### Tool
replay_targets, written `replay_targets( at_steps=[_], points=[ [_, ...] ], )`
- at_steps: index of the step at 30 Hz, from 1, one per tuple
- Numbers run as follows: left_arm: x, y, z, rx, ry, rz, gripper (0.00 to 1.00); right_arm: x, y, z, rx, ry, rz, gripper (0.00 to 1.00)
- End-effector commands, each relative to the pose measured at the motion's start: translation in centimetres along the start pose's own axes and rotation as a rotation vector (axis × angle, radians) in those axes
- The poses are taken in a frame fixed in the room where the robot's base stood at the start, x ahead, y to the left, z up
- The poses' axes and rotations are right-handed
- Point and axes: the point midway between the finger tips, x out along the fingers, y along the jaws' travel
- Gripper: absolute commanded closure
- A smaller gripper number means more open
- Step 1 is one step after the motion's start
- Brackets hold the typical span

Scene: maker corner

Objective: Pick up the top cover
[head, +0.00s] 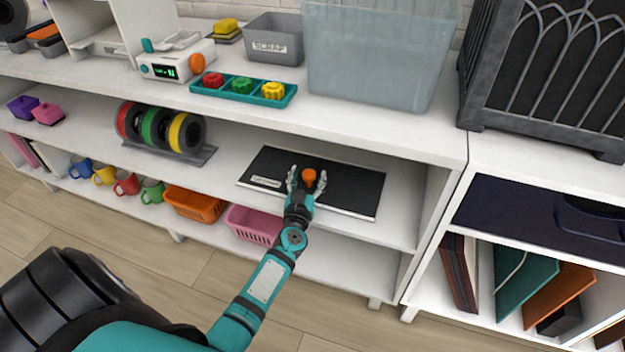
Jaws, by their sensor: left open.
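A small orange piece (309,175) with a rounded top stands on a flat black panel (350,188) on the middle shelf. I cannot tell for sure which of these is the top cover. The panel has a pale front edge and a small white label at its left. My left gripper (306,179) is open over the panel, with its grey fingers on either side of the orange piece. I cannot tell whether the fingers touch it. The gripper hides the piece's lower part and some of the panel. My right gripper is not in view.
A spool rack (180,155) stands to the left on the middle shelf. A translucent bin (380,60) and a teal tray (283,99) stand above. Baskets and mugs (152,191) are below.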

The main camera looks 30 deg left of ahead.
Motion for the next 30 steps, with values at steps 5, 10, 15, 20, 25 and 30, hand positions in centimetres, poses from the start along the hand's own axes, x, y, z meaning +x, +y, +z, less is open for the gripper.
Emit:
replay_targets(
  at_steps=[5, 10, 15, 20, 25, 30],
  points=[
    [0.02, -0.02, -0.03, 0.000, 0.000, 0.000, 0.38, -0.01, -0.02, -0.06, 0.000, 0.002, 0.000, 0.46],
    [0.01, -0.01, -0.04, 0.000, 0.000, 0.000, 0.57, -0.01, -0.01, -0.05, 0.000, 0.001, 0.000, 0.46],
    [0.00, 0.00, -0.04, 0.000, 0.000, 0.000, 0.79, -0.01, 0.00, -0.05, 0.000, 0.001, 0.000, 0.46],
    [0.00, 0.00, -0.04, -0.001, 0.000, 0.000, 1.00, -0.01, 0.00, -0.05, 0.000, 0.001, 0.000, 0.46],
    [-0.01, 0.01, -0.03, -0.001, 0.000, 0.000, 1.00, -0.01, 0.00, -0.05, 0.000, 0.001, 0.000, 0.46],
    [0.04, 0.02, -0.17, -0.001, 0.003, 0.000, 1.00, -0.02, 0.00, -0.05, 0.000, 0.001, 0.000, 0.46]
  ],
)
